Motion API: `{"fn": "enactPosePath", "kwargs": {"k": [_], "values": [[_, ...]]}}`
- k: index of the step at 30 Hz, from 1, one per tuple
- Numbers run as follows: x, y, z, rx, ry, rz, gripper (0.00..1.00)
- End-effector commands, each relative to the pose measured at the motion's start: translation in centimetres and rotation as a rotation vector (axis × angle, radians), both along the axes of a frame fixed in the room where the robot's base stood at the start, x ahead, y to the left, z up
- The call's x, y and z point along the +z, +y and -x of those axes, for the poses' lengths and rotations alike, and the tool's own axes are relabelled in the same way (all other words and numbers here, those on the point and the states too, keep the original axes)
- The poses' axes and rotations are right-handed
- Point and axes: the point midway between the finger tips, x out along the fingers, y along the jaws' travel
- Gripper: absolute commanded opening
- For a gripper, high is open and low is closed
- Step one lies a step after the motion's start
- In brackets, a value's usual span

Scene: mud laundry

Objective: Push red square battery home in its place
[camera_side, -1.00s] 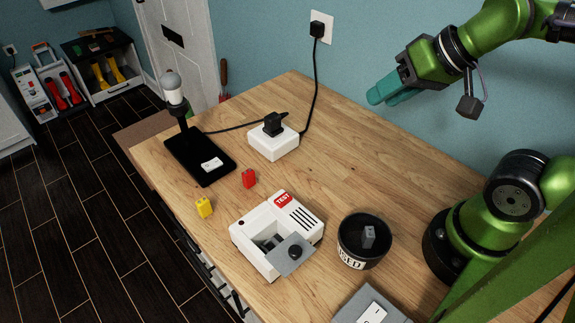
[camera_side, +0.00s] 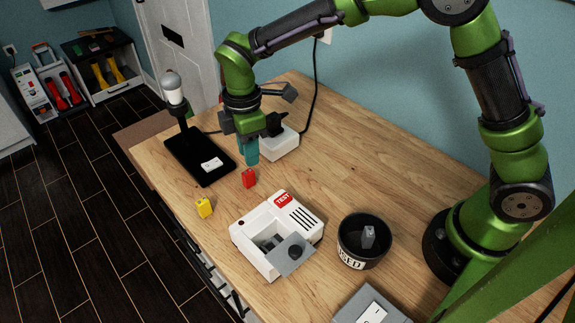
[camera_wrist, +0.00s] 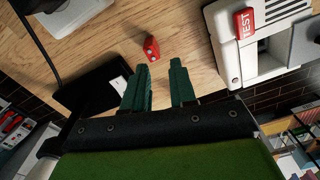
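The red square battery (camera_side: 249,178) stands on the wooden table, left of the white tester box (camera_side: 275,228). In the wrist view the red battery (camera_wrist: 151,48) lies beyond my fingertips, toward the left one. My gripper (camera_side: 251,158) points down just above and behind the battery in the side view. Its two green fingers (camera_wrist: 160,72) are apart with nothing between them. The tester has a red TEST label (camera_side: 283,199) and an open bay (camera_side: 269,244) at its front left. A grey cover with a dark knob (camera_side: 294,253) lies beside the bay, partly hiding it.
A yellow battery (camera_side: 204,207) stands near the table's left edge. A black cup (camera_side: 364,241) marked "USED" holds a grey battery. A black lamp base (camera_side: 199,157) and a white socket box (camera_side: 280,143) with a cable stand behind.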

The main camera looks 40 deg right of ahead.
Motion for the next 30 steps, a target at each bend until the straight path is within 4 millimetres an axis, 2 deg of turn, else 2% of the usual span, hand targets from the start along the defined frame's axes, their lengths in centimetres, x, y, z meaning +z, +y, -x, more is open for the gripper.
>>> {"fn": "enactPosePath", "kwargs": {"k": [3,7,11,24,30], "values": [[1.0,0.3,-1.4,0.161,-0.023,0.007,0.26],[1.1,0.1,-1.3,0.257,-0.018,0.013,0.26],[0.6,0.0,-1.2,0.281,-0.016,0.012,0.26],[-4.8,0.0,-1.2,0.276,-0.016,0.012,0.26],[-6.4,0.0,-1.2,0.275,-0.016,0.012,0.26]]}}
